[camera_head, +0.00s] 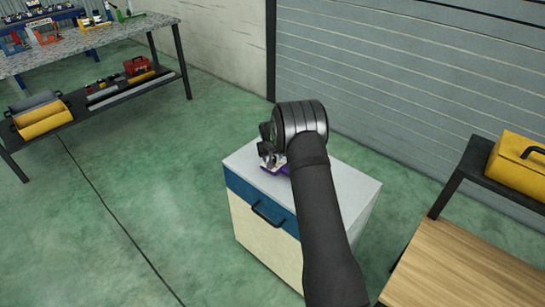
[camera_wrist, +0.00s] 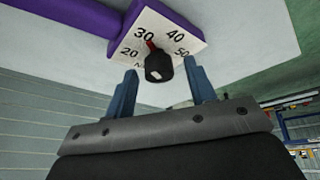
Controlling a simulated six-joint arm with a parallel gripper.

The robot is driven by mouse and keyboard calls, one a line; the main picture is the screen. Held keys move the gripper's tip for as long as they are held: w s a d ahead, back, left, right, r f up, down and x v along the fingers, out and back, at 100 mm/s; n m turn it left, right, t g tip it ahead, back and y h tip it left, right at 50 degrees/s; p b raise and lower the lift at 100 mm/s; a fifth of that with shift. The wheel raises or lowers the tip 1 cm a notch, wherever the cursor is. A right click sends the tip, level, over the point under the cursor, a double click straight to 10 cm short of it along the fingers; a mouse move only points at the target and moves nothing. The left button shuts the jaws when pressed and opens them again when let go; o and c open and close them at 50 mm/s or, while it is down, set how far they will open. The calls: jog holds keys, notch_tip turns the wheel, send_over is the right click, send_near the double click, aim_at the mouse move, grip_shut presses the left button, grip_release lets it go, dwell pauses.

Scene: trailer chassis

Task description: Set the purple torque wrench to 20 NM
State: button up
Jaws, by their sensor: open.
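The purple torque wrench (camera_wrist: 70,14) lies on the white cabinet top, with only a small part showing beside my arm in the head view (camera_head: 284,170). Its white dial plate (camera_wrist: 183,33) shows 20, 30, 40 and 50. A black knob (camera_wrist: 158,67) stands on the plate, and its red pointer (camera_wrist: 150,43) points close to 30. My gripper (camera_wrist: 160,67) is open, with one blue-grey finger on each side of the knob in the wrist view. I see gaps between knob and fingers. My arm hides much of the wrench in the head view.
The cabinet (camera_head: 352,188) has a blue drawer with a black handle. A wooden-topped bench (camera_head: 465,268) and a yellow toolbox (camera_head: 520,165) stand at right. A workbench (camera_head: 110,40) with tools is at upper left. Green floor lies open between.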

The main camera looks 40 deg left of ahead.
jog(key=c, duration=1)
jog(key=shift+o, duration=0.2)
jog(key=shift+n, duration=0.3)
jog(key=n+g, duration=0.1)
jog(key=n, duration=0.1)
jog(key=n+g+y, duration=0.1)
jog(key=n, duration=0.2)
jog(key=shift+w+d+g, duration=0.1)
jog(key=shift+w+g, duration=0.1)
jog(key=shift+g, duration=0.1)
jog(key=n+g, duration=0.1)
jog(key=n, duration=0.2)
jog(key=n+g, duration=0.1)
jog(key=n, duration=0.1)
jog(key=shift+w+n+g, duration=0.1)
jog(key=shift+n+g, duration=0.2)
jog(key=shift+n, duration=0.1)
jog(key=o, duration=1)
jog(key=shift+c, duration=0.2)
